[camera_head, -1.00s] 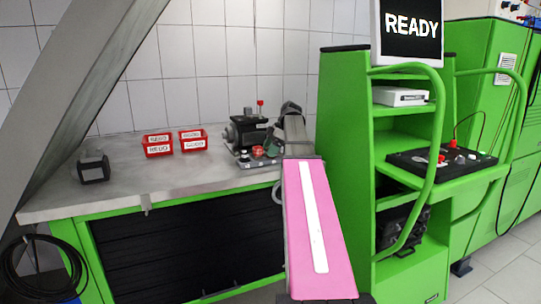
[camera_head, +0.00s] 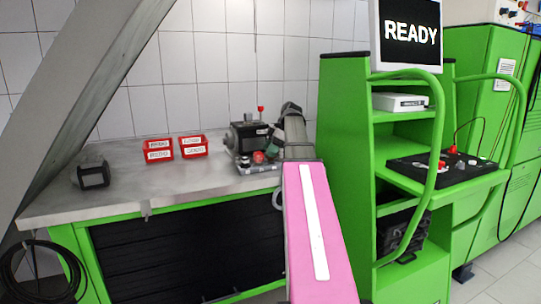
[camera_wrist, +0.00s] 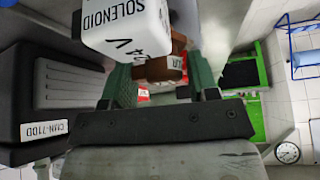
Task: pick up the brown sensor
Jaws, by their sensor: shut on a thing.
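The brown sensor (camera_wrist: 163,67) is between the two green fingers of my gripper (camera_wrist: 158,75) in the wrist view, with the jaws shut on it. A white block labelled SOLENOID (camera_wrist: 122,28) shows just above it and covers part of it. In the head view my gripper (camera_head: 277,137) is at the right end of the workbench, beside the dark pump unit (camera_head: 248,136). The sensor cannot be made out there, and my arm and wrist hide part of that area.
A green rack (camera_head: 345,150) stands close to the right of my arm. A black unit labelled CMN-710D (camera_wrist: 60,95) is near my gripper. The bench front is clear.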

